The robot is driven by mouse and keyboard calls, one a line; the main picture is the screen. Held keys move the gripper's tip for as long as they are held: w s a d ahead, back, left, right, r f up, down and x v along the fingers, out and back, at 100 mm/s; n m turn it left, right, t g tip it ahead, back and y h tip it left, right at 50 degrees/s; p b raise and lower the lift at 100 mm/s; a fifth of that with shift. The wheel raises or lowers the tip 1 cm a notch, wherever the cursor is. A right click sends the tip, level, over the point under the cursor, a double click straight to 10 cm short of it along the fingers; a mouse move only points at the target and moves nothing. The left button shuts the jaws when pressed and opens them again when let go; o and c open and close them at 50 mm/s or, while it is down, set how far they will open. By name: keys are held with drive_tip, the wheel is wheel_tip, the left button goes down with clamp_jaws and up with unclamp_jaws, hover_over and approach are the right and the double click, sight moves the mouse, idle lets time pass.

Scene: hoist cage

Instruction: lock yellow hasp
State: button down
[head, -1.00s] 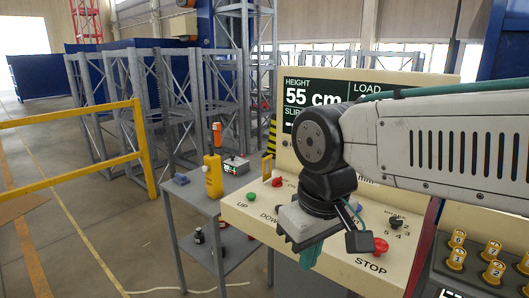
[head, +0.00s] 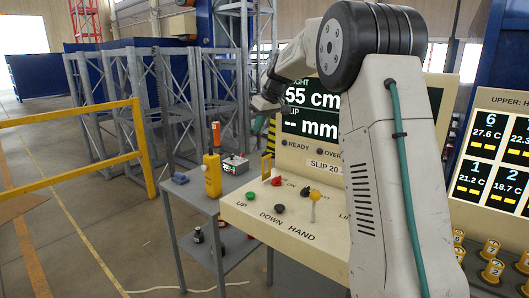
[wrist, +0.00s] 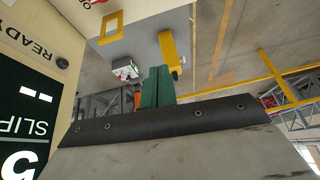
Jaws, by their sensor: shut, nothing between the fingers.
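The yellow hasp, as I take it, is a small upright yellow frame (head: 266,165) at the left edge of the cream control console. In the wrist view it shows as a yellow square outline (wrist: 111,27) near the top, on the console's edge. My gripper (head: 264,104) is raised above and behind the hasp in the head view, apart from it; its tips are hard to make out there. In the wrist view its green fingers (wrist: 157,88) are together and empty, with the hasp beyond them to the upper left. Whether the hasp is locked cannot be told.
The console (head: 290,228) carries a green button (head: 251,197), a red knob (head: 277,181) and a yellow-topped lever (head: 314,207). A grey side table (head: 205,200) holds a yellow handset (head: 212,175) and a small box (head: 235,164). A yellow railing (head: 70,115) stands left.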

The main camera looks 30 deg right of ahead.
drive_tip(key=w+d+f+t, duration=0.1)
drive_tip(key=w+d+f, duration=0.3)
drive_tip(key=w+d, duration=0.3)
drive_tip(key=shift+d+f+n, duration=0.3)
drive_tip(key=shift+d+f, duration=0.05)
drive_tip(key=shift+d, duration=0.2)
drive_tip(key=shift+w+f, duration=0.1)
drive_tip(key=shift+w, duration=0.05)
drive_tip(key=x, duration=1)
drive_tip(key=shift+s+d+f, duration=0.1)
drive_tip(key=shift+s+d, duration=0.1)
drive_tip(key=shift+s, duration=0.45)
drive_tip(key=shift+s+d+f, duration=0.1)
drive_tip(key=shift+s+d, duration=0.1)
drive_tip(key=shift+s, duration=0.4)
drive_tip(key=shift+s+d+f, duration=0.1)
drive_tip(key=shift+s+d, duration=0.1)
drive_tip(key=shift+s, duration=0.45)
drive_tip(key=shift+s+d, duration=0.1)
drive_tip(key=shift+s+t, duration=0.3)
